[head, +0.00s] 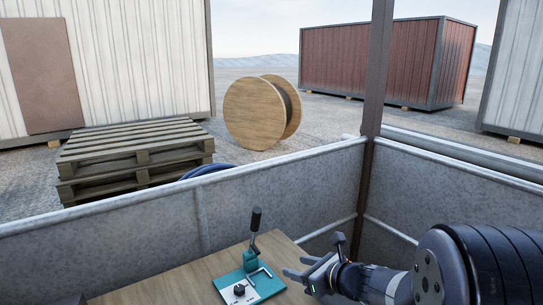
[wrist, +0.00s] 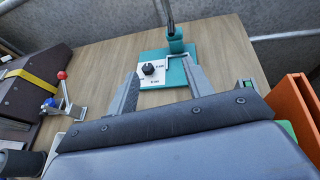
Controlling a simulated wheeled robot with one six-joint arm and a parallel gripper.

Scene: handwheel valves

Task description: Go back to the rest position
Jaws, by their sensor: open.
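My gripper (head: 303,275) is open and empty beside the right edge of a teal base plate in the head view. In the wrist view, its two fingers (wrist: 162,92) are spread, with the teal plate (wrist: 177,52) beyond them. The plate carries a white label with a black knob (wrist: 148,69) and an upright lever with a black grip (head: 256,218). A bent metal handle (wrist: 183,67) sits at the plate's right side. The right finger overlaps the plate's right edge in the wrist view; I cannot tell whether they touch.
The wooden tabletop (head: 200,282) is bounded by grey metal walls (head: 100,237) and a brown post (head: 374,80). In the wrist view, a red-knobbed lever (wrist: 58,90) and a dark box with a yellow strap (wrist: 32,78) stand left, an orange bin (wrist: 297,105) right.

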